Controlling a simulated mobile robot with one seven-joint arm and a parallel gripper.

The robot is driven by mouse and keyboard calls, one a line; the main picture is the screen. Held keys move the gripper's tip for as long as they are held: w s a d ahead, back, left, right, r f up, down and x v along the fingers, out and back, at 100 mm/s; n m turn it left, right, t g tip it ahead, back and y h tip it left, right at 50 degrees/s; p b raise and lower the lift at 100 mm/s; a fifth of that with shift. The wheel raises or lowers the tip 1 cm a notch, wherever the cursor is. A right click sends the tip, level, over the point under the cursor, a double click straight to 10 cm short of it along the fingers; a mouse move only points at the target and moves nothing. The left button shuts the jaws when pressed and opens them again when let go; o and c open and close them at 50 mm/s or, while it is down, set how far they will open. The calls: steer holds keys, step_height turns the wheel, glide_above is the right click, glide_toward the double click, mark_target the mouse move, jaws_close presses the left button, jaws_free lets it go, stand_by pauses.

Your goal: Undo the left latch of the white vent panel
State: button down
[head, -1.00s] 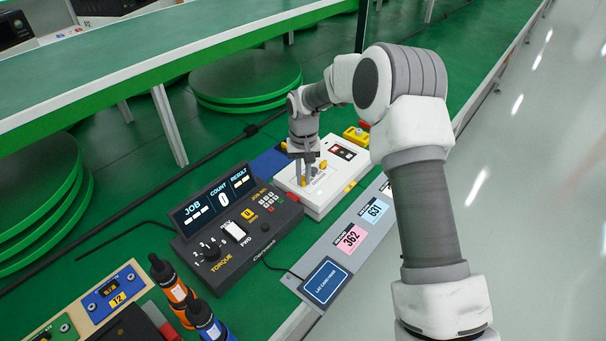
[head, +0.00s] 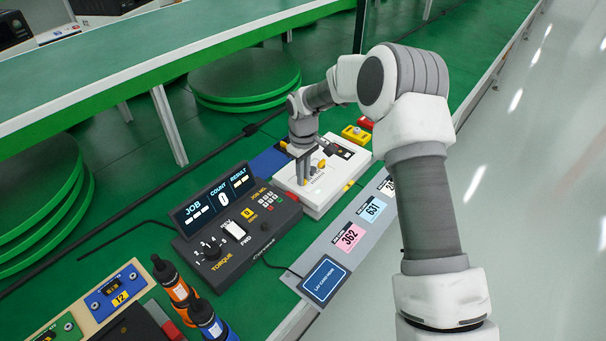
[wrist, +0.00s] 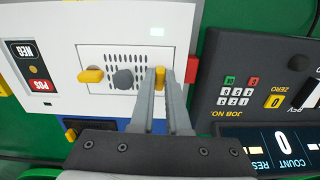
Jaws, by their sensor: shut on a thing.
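The white vent panel (wrist: 135,70) has a slotted grille and shows in the wrist view with its lettering upside down. A yellow latch (wrist: 160,77) at the right of the grille there, the panel's left one read upright, sits between my gripper's fingers (wrist: 167,82). My gripper is shut on this latch, which points up and down in the picture. The other yellow latch (wrist: 91,75) lies sideways at the other end. A dark grey knob (wrist: 123,79) sits between them. In the head view my gripper (head: 303,180) reaches down onto the white unit, and its fingers partly hide the latch.
A black torque controller (head: 235,228) stands close beside the white unit (head: 325,195). A yellow and a red block (head: 356,134) lie behind it. Two drivers (head: 175,285), orange and blue, stand at the front left. The label strip (head: 350,237) runs along the right edge.

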stand_by(0.4)
steer(key=c, duration=0.9)
jaws_free()
steer(key=shift+r+p, duration=0.9)
steer(key=shift+r, duration=7.8)
